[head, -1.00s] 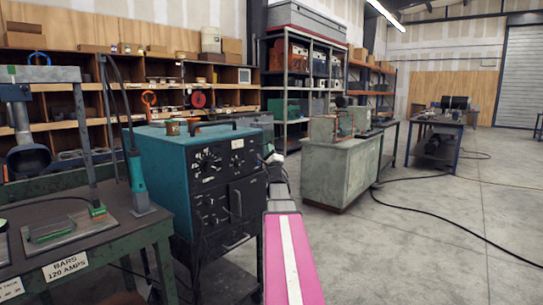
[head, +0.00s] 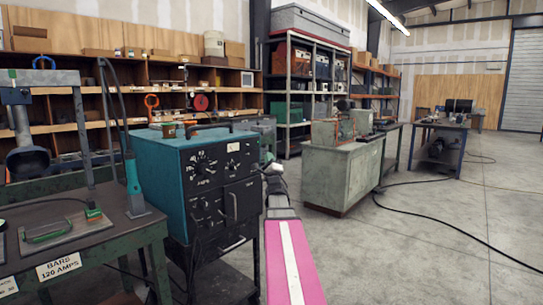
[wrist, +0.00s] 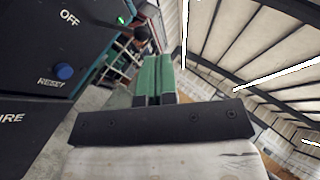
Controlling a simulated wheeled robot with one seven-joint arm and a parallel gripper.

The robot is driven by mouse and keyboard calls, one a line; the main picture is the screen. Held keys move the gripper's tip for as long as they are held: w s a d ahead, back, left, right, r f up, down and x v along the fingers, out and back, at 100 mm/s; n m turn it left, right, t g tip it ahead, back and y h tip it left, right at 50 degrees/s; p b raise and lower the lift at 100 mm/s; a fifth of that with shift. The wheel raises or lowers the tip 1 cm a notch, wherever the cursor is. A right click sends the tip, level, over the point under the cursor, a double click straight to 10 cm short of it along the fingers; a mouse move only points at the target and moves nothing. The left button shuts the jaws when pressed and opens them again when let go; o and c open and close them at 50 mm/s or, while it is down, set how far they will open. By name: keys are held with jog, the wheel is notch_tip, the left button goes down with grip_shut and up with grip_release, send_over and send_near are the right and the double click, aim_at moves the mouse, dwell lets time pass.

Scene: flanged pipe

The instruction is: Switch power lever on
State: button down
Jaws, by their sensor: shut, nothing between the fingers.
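The teal power unit (head: 170,175) stands left of my arm in the head view, with dials and a pale handle on its dark front. In the wrist view, a dark panel (wrist: 45,55) at the upper left carries an "OFF" label and a blue button (wrist: 64,72) beside "RESET". My gripper (wrist: 157,62) shows there with its green fingers together and empty, to the right of the panel and apart from it. In the head view, my gripper (head: 272,168) is small, by the unit's right side.
A green table (head: 85,250) with a cable-fed tool stands at the left. A grey-green cabinet (head: 335,180) stands right of the unit. A black cable (head: 420,210) lies across the open floor at the right. Shelving (head: 305,80) lines the back.

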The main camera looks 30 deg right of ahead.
jog(key=s+a+f, duration=0.1)
jog(key=s+f, duration=0.2)
jog(key=s, duration=0.4)
jog(key=shift+s+f, duration=0.25)
jog(key=shift+s, duration=0.05)
jog(key=shift+a, duration=0.1)
